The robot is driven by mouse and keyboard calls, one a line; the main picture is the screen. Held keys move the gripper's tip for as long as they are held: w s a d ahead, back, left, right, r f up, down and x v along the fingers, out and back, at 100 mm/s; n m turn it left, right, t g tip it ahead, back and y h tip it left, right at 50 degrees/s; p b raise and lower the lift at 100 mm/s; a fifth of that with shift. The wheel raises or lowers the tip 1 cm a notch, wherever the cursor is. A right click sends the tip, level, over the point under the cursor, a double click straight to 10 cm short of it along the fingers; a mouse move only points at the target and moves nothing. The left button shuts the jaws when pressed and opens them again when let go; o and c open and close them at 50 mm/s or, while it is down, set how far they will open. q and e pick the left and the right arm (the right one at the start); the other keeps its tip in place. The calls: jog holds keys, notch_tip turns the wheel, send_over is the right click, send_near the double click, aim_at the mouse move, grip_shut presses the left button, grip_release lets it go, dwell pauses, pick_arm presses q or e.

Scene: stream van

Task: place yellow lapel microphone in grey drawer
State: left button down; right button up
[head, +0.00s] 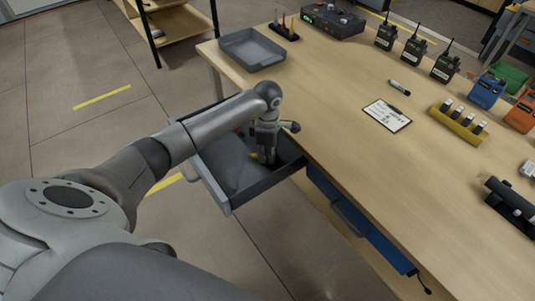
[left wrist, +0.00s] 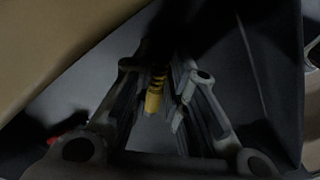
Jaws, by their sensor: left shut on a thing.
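The grey drawer (head: 226,182) is pulled out from under the table. My left gripper (head: 264,160) reaches down into the drawer from above. In the left wrist view my left gripper (left wrist: 160,110) is shut on the yellow lapel microphone (left wrist: 154,100), which has a dark ribbed part and sits between the fingertips. A little yellow of the microphone (head: 254,156) shows beside the fingers in the head view. I cannot tell whether it touches the drawer floor. My right gripper is not in view.
The wooden table (head: 335,75) borders the drawer on the right. A blue drawer (head: 358,222) sits beneath it, to the right. A grey tray (head: 250,50), a clipboard (head: 387,116), radios (head: 446,66) and a yellow holder (head: 457,126) stand on top. A small red thing (left wrist: 68,126) lies in the grey drawer.

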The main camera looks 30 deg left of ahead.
aim_at(267, 156)
pick_arm(q)
jog(key=shift+f, duration=0.2)
jog(key=c, duration=1.5)
grip_release()
jog(key=shift+o, duration=0.3)
jog(key=shift+r, duration=0.1)
jog(key=shift+r, duration=0.2)
notch_tip(267, 156, up, 12)
jog(key=shift+b, duration=0.3)
